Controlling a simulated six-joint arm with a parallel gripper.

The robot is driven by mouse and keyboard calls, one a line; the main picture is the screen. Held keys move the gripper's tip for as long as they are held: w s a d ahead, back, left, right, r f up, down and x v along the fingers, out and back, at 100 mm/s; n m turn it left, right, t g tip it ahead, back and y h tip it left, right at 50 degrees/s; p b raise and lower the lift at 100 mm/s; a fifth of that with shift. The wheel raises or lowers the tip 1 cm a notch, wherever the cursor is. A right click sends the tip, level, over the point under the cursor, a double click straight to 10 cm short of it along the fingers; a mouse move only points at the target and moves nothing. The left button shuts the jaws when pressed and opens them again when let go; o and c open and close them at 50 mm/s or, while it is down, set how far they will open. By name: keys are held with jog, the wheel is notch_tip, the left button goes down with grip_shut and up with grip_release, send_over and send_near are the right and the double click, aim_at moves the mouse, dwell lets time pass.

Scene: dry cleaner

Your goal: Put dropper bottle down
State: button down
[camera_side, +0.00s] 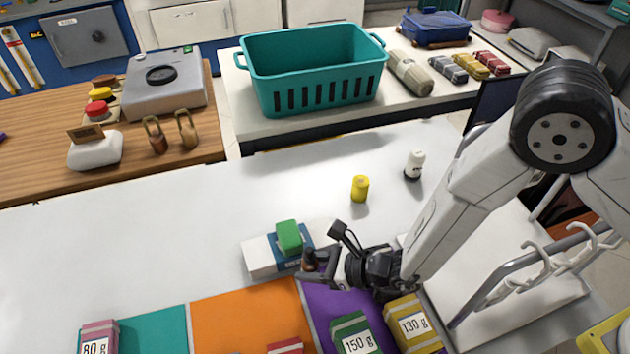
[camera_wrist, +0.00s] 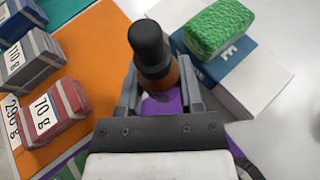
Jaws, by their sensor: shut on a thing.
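The dropper bottle, brown with a black cap, stands out between my fingers in the wrist view (camera_wrist: 152,50). In the side view only a small brown part of it (camera_side: 308,261) shows at the jaws. My gripper (camera_side: 318,272) is shut on the bottle, and its two fingers flank it in the wrist view (camera_wrist: 161,92). The bottle is close to the white-and-blue box, near the orange and purple mats. Its base is hidden, so I cannot tell whether it touches the surface.
A green sponge (camera_side: 289,237) lies on the white-and-blue box (camera_side: 262,258). Labelled blocks, including a green one (camera_side: 355,336) and a yellow one (camera_side: 412,322), stand on coloured mats. A yellow cylinder (camera_side: 360,188) and a white bottle (camera_side: 414,165) stand behind. The white table's left side is clear.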

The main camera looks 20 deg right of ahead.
jog(key=shift+f, duration=0.1)
jog(key=shift+f, duration=1.95)
jog(key=shift+f, duration=0.1)
jog(key=shift+c, duration=1.2)
grip_release()
jog(key=shift+v, duration=3.8)
jog(key=shift+c, duration=0.2)
